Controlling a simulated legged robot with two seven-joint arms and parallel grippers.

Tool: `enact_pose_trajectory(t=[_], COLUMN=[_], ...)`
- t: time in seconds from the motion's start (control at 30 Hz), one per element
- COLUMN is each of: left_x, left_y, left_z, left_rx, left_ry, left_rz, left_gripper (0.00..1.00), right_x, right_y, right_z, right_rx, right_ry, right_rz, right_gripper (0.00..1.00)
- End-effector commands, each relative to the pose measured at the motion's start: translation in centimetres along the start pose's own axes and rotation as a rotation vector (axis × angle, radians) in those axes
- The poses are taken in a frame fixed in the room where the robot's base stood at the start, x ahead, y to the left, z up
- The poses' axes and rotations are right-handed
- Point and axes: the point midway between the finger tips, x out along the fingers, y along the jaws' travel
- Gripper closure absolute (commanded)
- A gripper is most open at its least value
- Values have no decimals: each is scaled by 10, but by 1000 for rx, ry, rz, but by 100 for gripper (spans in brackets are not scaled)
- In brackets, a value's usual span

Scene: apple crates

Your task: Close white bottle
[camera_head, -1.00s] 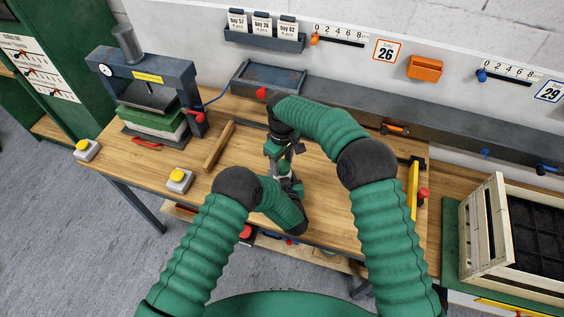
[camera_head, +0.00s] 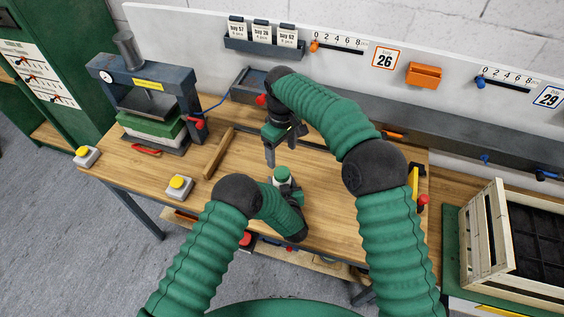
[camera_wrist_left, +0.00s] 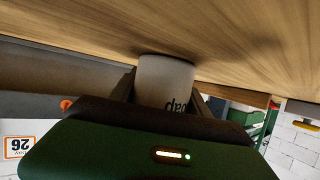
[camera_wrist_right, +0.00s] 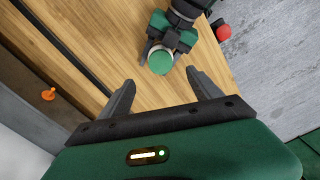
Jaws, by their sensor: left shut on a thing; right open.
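The white bottle (camera_wrist_left: 165,80) with dark lettering stands on the table. In the head view its green cap (camera_head: 282,173) sits on top; I cannot tell how tight it is. The cap also shows in the right wrist view (camera_wrist_right: 160,61). My left gripper (camera_wrist_left: 162,92) is shut around the bottle's body, one finger on each side; in the head view it is partly hidden behind my own arm. My right gripper (camera_wrist_right: 160,79) is open and empty, above the bottle and apart from the cap, which shows beyond and between its fingertips.
A press (camera_head: 150,100) stands at the table's left, with a wooden bar (camera_head: 218,153) and a yellow button box (camera_head: 179,187) nearby. A wooden crate (camera_head: 487,237) is at the right.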

Motion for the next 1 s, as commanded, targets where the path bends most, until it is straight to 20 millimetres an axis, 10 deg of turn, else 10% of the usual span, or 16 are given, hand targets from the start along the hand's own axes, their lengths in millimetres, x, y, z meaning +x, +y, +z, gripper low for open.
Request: enact_pose_trajectory(t=[0.47,0.5,0.7,1.0], left_x=[0,0,0,-2], left_y=[0,0,0,0], left_z=[0,0,0,0], left_rx=[0,0,0,0], left_ry=[-1,-1,-1,0], left_rz=[0,0,0,0], left_gripper=[100,42,20,20], right_x=[-27,-27,-27,-27], right_y=[0,0,0,1], right_z=[0,0,0,0], right_rx=[-1,-1,0,0], right_ry=[-1,-1,-1,-1], right_rz=[0,0,0,0], right_gripper=[27,27,27,27])
